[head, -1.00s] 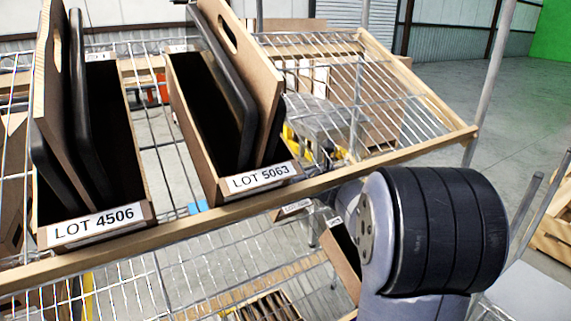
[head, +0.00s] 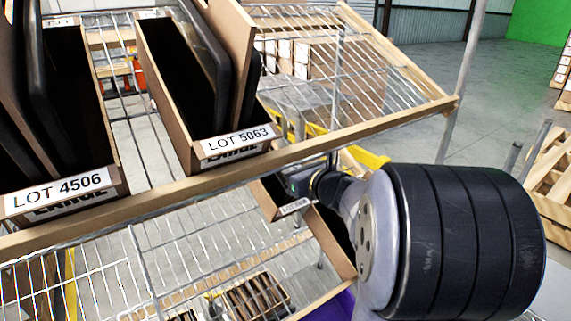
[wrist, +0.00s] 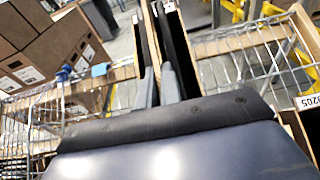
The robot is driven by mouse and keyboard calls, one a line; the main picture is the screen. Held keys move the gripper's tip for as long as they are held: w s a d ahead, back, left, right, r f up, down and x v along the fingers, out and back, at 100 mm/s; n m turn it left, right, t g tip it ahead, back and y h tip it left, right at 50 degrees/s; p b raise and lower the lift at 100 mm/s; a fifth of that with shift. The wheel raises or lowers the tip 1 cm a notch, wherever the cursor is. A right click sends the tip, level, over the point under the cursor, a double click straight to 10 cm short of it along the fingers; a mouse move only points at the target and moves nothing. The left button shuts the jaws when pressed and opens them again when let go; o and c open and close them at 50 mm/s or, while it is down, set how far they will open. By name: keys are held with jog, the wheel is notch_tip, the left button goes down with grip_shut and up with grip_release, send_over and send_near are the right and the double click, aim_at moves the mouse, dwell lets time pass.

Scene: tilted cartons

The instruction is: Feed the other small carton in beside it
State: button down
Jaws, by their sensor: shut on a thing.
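My gripper shows in the wrist view (wrist: 160,90) with two grey fingers close together, shut on a small open carton (wrist: 155,38) with brown walls and a dark inside. Its far end runs up the picture. In the head view my arm's end covers most of the gripper. Small labelled cartons show beside the wrist below the upper shelf's front rail, one with a white label (head: 295,206). A long brown wall (head: 330,243) slants down next to it. I cannot tell whether the held carton touches the other, or which label is on it.
On the tilted upper wire shelf stand larger cartons LOT 4506 (head: 62,195) and LOT 5063 (head: 238,143), holding upright panels. The wooden front rail (head: 130,216) runs just above my wrist. Wire decking (head: 80,270) at lower left looks mostly bare. Stacked boxes (wrist: 48,50) stand at left in the wrist view.

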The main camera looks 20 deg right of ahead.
aim_at(291, 199)
jog(key=shift+s+d+f, duration=0.2)
jog(key=shift+s+f, duration=0.15)
jog(key=shift+s, duration=0.4)
jog(key=shift+w+a+f+b, duration=0.1)
jog(key=shift+w+f+b, duration=0.05)
jog(key=shift+f+b, duration=0.5)
jog(key=shift+w+f+b, duration=0.1)
jog(key=shift+f+b, duration=0.4)
jog(key=shift+b, duration=0.1)
jog(key=shift+w+f+b, duration=0.5)
jog(key=shift+f+b, duration=0.2)
jog(key=shift+b, duration=0.1)
jog(key=shift+a+f, duration=0.1)
jog(key=shift+f, duration=0.05)
jog(key=c, duration=1.5)
grip_release()
jog(key=shift+f, duration=0.15)
jog(key=shift+s, duration=0.1)
